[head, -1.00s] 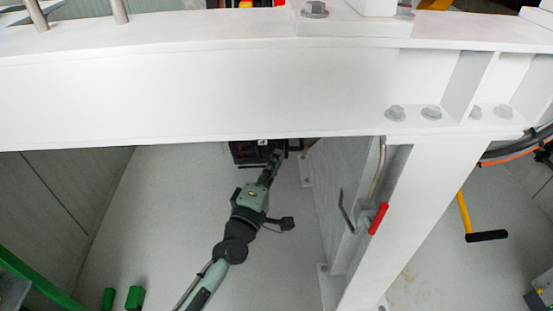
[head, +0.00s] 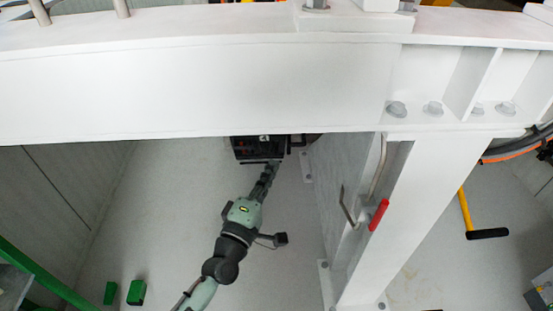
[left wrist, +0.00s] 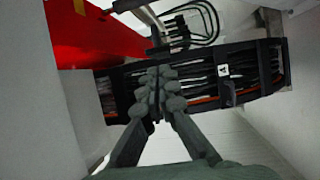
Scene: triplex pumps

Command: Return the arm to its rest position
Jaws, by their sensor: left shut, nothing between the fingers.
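My left gripper (head: 267,172) is in the head view, below the white beam, with its arm coming up from the bottom. In the left wrist view its fingers (left wrist: 157,85) are together, with nothing between them. Just past the fingertips is a black frame full of dark cables (left wrist: 245,75), marked with a white label; its near end shows in the head view (head: 258,148) under the beam. I cannot tell whether the fingertips touch it. My right gripper is not in view.
A thick white beam (head: 190,95) crosses above my arm, with a white post (head: 420,210) to the right. A red-handled lever (head: 378,214) is beside the post. A yellow bar with a black grip (head: 487,234) is farther right. Green blocks (head: 136,292) and a green rail (head: 40,272) are lower left.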

